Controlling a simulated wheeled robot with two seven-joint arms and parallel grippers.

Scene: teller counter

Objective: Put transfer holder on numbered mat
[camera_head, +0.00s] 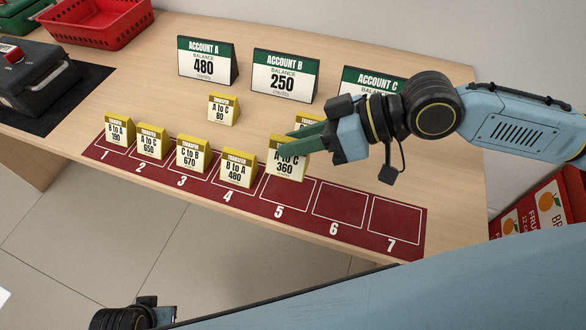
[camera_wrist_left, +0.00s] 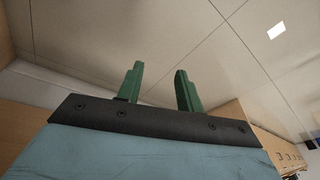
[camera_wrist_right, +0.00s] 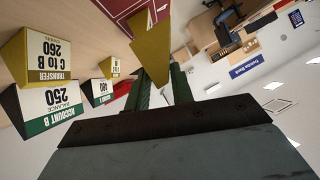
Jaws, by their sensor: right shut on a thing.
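The transfer holder "A to C 360" (camera_head: 288,160) is white with a yellow top band. My right gripper (camera_head: 305,135) is shut on it and holds it over the back part of space 5 on the dark red numbered mat (camera_head: 340,204); I cannot tell whether it touches the mat. In the right wrist view, its yellow side (camera_wrist_right: 152,48) shows between the fingers. Holders "B to A 190" (camera_head: 118,130), "A to C 650" (camera_head: 151,142), "C to B 670" (camera_head: 192,154) and "B to A 480" (camera_head: 237,168) stand at spaces 1 to 4. My left gripper (camera_wrist_left: 160,88) is open and empty.
Holder "A to C 80" (camera_head: 223,109) stands behind the mat. Holder "C to B 260" (camera_wrist_right: 40,58) is mostly hidden behind my right gripper in the head view. Account signs A (camera_head: 207,62), B (camera_head: 284,76) and C (camera_head: 372,82) stand further back. Spaces 6 and 7 are bare.

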